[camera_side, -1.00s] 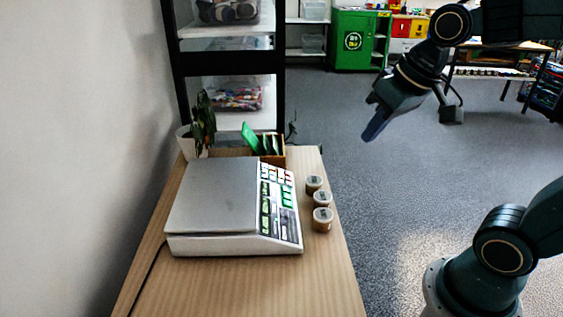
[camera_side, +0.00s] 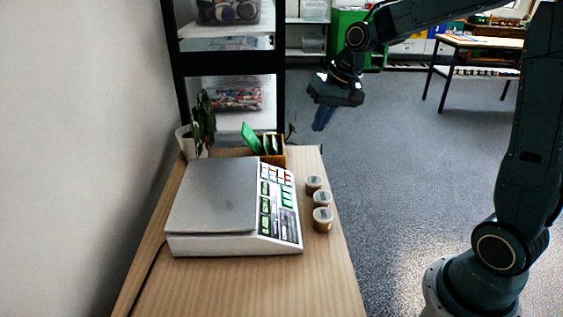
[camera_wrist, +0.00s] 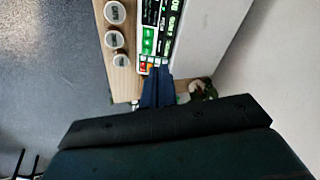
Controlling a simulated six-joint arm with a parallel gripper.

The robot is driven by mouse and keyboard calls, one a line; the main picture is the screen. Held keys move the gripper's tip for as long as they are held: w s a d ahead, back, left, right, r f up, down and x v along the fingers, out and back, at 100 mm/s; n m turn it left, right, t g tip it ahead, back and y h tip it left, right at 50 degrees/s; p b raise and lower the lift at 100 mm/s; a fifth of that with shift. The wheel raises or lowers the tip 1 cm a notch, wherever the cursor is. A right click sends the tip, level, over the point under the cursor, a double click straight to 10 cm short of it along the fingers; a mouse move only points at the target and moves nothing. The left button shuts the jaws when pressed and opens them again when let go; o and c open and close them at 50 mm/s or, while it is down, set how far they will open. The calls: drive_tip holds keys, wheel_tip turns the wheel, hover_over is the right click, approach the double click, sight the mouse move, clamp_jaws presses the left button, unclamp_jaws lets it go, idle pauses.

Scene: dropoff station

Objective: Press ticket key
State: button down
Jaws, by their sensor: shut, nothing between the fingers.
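A grey-white scale (camera_side: 212,195) with a flat metal plate stands on the wooden table. Its sloped key panel (camera_side: 277,203) faces right, with green, white and a few coloured keys. The panel also shows in the wrist view (camera_wrist: 155,30), upside down, with green keys and small red and orange keys at its near end. I cannot read which one is the ticket key. My gripper (camera_side: 322,118) is shut and empty, fingers pointing down, in the air around the table's far end. In the wrist view its fingertips (camera_wrist: 157,88) overlap the near end of the panel and hide part of it.
Three small lidded jars (camera_side: 321,200) stand in a row along the table's right edge, beside the scale. A wooden box with green packets (camera_side: 265,147) and a potted plant (camera_side: 199,128) stand behind it. A black shelf rack (camera_side: 280,70) rises beyond.

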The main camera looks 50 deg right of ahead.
sight(287, 189)
drive_tip(key=w+d+f+m+y, duration=0.1)
drive_tip(key=w+d+f, duration=0.3)
drive_tip(key=f, duration=0.4)
drive_tip(key=w+d+f+m+y, duration=0.1)
drive_tip(key=w+d+f+m, duration=0.2)
drive_tip(key=w+d+f, duration=0.2)
drive_tip(key=shift+w+d+f, duration=0.25)
drive_tip(key=shift+d+f, duration=0.2)
drive_tip(key=shift+f, duration=0.9)
drive_tip(key=x, duration=1.3)
drive_tip(key=shift+s+a+f, duration=0.1)
drive_tip(key=shift+s+f, duration=0.05)
drive_tip(key=shift+f, duration=0.4)
